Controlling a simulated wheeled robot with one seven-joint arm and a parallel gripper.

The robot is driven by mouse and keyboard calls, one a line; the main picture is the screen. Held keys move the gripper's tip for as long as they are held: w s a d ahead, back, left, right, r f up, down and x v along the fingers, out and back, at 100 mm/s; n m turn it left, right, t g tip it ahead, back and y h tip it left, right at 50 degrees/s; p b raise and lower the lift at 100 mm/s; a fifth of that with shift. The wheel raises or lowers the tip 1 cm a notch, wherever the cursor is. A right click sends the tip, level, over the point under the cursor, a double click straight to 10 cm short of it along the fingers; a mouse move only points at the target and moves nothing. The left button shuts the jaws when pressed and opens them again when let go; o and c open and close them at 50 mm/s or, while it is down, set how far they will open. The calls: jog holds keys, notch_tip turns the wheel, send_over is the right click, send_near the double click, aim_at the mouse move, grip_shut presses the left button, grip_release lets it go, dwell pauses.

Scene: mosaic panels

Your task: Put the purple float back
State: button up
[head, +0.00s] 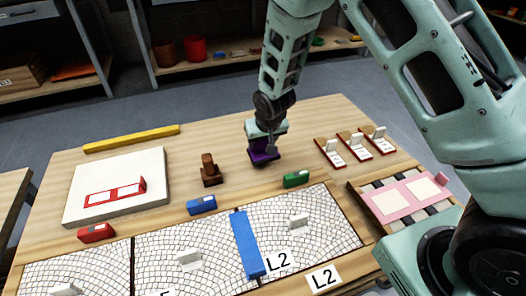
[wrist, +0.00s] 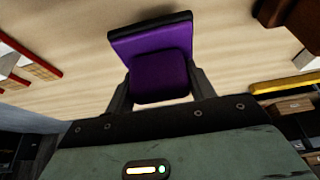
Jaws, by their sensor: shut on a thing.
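The purple float (head: 263,153) has a dark-edged plate and a purple block on it. My gripper (head: 267,133) is shut on it over the middle back of the wooden table (head: 300,115). In the wrist view the float (wrist: 152,40) sits between my gripper's two fingers (wrist: 160,90), its block towards the palm and its plate facing away. I cannot tell whether the plate touches the table. A brown block-shaped tool (head: 210,172) stands to its left, apart from it, and shows at the wrist view's upper right (wrist: 292,22).
Mosaic panels (head: 185,240) with a blue bar (head: 247,245) line the front. Green (head: 298,179), blue (head: 201,205) and red (head: 97,232) blocks lie behind them. A white slab (head: 120,180), yellow bar (head: 132,138), card holders (head: 357,146) and pink frame (head: 400,200) flank the middle.

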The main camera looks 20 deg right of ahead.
aim_at(263, 149)
jog(key=shift+f+b, duration=0.35)
jog(key=shift+f, duration=1.5)
jog(key=shift+f, duration=0.2)
jog(key=o, duration=0.9)
jog(key=shift+r, duration=0.2)
jog(key=p+v, duration=0.2)
jog(key=v, duration=0.9)
jog(key=s+a+r+n+g, duration=0.1)
jog(key=s+r, duration=0.3)
jog(key=s, duration=0.6)
jog(key=s+a+r+n+g, duration=0.2)
jog(key=s+a+r+n, duration=0.1)
jog(key=s, duration=0.6)
jog(key=s+a+r+n+g, duration=0.1)
jog(key=s+a+r+n, duration=0.1)
jog(key=s+r, duration=0.5)
jog(key=shift+s+a+r+n+y, duration=0.15)
jog(key=shift+s+n, duration=0.25)
jog(key=shift+s, duration=0.5)
jog(key=shift+s+f+n+y, duration=0.15)
jog(key=shift+s+n, duration=0.25)
jog(key=shift+s, duration=0.55)
